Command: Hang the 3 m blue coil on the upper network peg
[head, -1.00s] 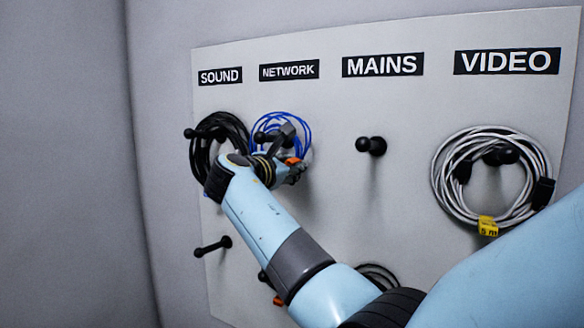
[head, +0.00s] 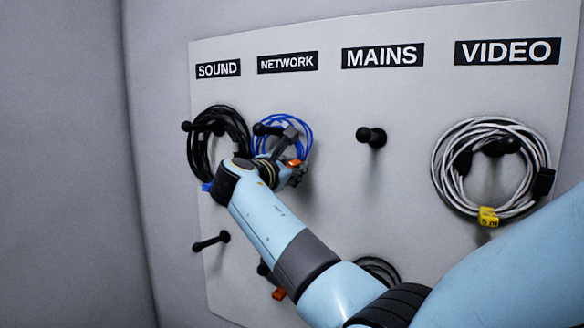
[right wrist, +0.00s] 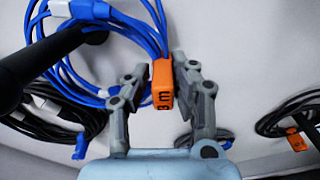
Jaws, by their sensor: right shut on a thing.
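The blue coil (head: 306,128) is at the upper network peg (head: 262,129), under the NETWORK sign (head: 288,62). The peg's knob shows in front of the coil, and its shaft appears to pass through the loop. My right gripper (head: 293,170) is shut at the coil's lower side. In the right wrist view the gripper (right wrist: 162,88) holds the coil at its orange 3 m tag (right wrist: 162,78). The blue strands (right wrist: 135,22) run up from the tag, and the dark peg (right wrist: 20,65) crosses at left. My left gripper is not in view.
A black coil with a blue tag (head: 207,187) hangs on the upper sound peg (head: 188,127), close at left. The upper mains peg (head: 370,137) is bare. A grey coil (head: 442,165) hangs under VIDEO. The lower sound peg (head: 212,242) is bare. A dark coil (head: 385,266) shows low behind my arm.

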